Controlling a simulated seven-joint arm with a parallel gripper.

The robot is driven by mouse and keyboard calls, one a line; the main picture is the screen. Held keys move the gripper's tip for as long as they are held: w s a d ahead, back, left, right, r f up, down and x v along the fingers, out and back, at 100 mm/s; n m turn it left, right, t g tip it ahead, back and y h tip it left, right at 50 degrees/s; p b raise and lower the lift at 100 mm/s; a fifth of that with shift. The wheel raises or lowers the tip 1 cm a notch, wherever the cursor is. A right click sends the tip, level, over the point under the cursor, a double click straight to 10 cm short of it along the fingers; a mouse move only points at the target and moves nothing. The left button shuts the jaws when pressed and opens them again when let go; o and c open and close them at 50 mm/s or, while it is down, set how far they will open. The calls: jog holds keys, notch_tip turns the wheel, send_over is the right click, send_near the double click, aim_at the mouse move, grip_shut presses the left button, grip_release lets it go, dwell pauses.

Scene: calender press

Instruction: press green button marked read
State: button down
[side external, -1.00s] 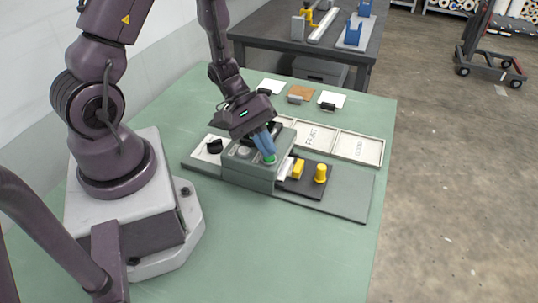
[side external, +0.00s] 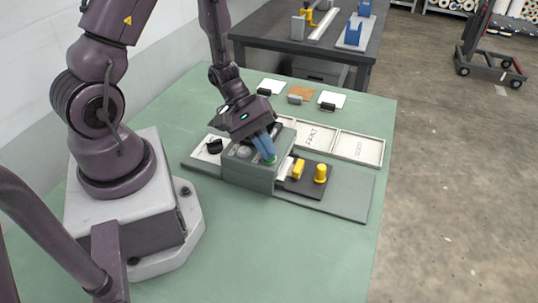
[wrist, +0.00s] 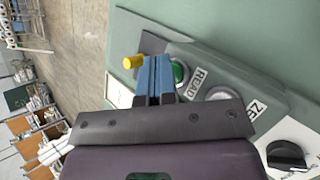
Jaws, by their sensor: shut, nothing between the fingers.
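The green button (side external: 271,162) sits on top of a grey control box (side external: 250,175). In the wrist view, the green button (wrist: 179,73) shows just right of my fingers, partly hidden by them, with a "READ" label (wrist: 199,80) beside it. My gripper (side external: 268,157) points down with its blue fingers together and empty. Its fingertips are at the green button in the side view. I cannot tell whether they touch it or whether it is pushed in. The fingers also show in the wrist view (wrist: 153,70).
A grey round button (side external: 243,152) is on the same box. Yellow pieces (side external: 320,173) stand on a dark plate to its right. A black knob (side external: 214,146) is on a white plate to the left. Labelled trays (side external: 360,148) lie behind. The front of the green table is clear.

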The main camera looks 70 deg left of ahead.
jog(key=shift+r, duration=0.75)
jog(key=shift+r, duration=2.5)
